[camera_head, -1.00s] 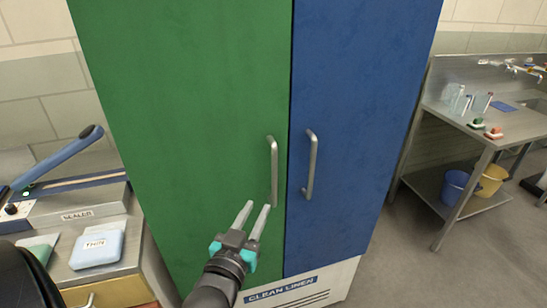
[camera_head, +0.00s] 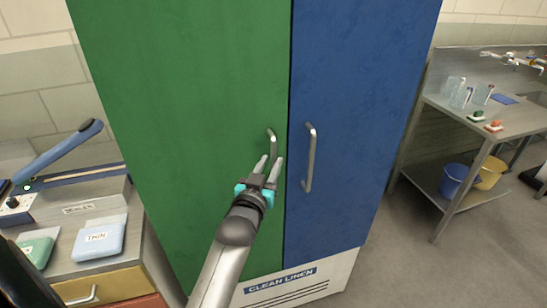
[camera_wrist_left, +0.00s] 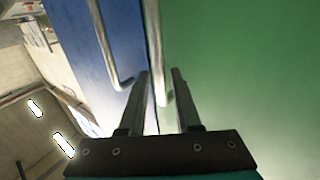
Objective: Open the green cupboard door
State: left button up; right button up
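The green cupboard door (camera_head: 180,120) is closed, flush beside the blue door (camera_head: 345,110). Its upright silver handle (camera_head: 271,142) is near its right edge; the handle's lower part is hidden behind my fingers. My left gripper (camera_head: 270,164) is at the lower part of this handle. In the left wrist view, the two fingers (camera_wrist_left: 160,78) are apart, with the green door's handle (camera_wrist_left: 156,45) running down between them. I cannot tell whether a finger touches it. My right gripper is not in view.
The blue door's handle (camera_head: 310,155) stands close to the right of my left gripper. A bench with a sealer (camera_head: 75,208) and a blue box (camera_head: 99,238) is at the left. A steel sink table (camera_head: 490,120) is at the right, with open floor before it.

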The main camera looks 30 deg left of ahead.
aim_at(273, 159)
pick_arm(q)
jog(key=shift+x, duration=1.5)
jog(key=shift+c, duration=0.3)
grip_shut()
